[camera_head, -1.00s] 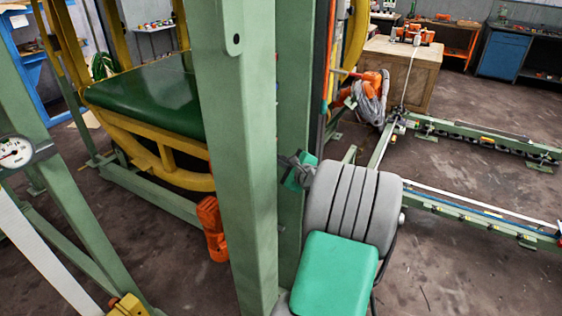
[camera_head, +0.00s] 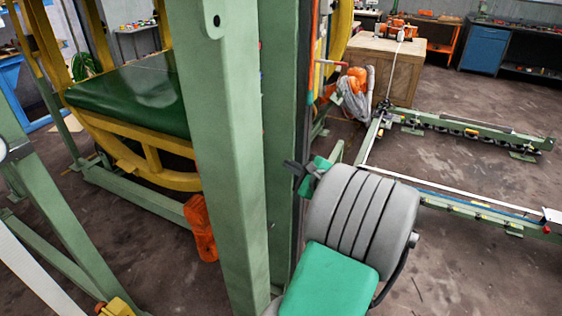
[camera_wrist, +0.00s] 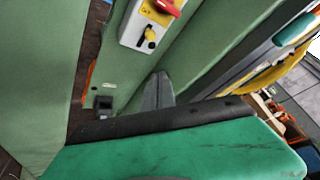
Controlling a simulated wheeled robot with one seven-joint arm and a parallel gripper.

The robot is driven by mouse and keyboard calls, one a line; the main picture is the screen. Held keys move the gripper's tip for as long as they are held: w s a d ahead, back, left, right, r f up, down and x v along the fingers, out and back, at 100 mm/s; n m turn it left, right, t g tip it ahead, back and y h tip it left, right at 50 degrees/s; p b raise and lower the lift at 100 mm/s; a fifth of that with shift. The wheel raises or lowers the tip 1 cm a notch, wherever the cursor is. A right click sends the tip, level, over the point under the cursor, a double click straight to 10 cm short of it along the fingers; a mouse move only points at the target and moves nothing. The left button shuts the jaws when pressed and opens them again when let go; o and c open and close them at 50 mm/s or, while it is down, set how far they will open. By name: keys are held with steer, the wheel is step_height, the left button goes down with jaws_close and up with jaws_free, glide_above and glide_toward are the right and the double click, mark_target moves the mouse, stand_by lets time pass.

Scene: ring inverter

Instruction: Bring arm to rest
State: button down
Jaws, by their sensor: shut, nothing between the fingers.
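My arm, with grey ribbed and green covers, is folded in the lower middle of the head view. My gripper (camera_head: 290,164) pokes out at the arm's left side, close to a thick green post (camera_head: 215,150); I cannot tell the exact gap. In the wrist view my gripper (camera_wrist: 158,88) is shut and empty, its grey fingers pointing at a green upright. A yellow and grey switch box (camera_wrist: 148,30) with a red knob is fixed to that upright, above the fingers.
An orange part (camera_head: 201,228) hangs by the post. Low green rails (camera_head: 470,132) run along the floor at right. A wooden crate (camera_head: 385,72) stands behind. Open floor (camera_head: 450,285) lies at lower right.

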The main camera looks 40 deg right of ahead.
steer(key=shift+s+a+r, duration=0.1)
steer(key=shift+s, duration=0.4)
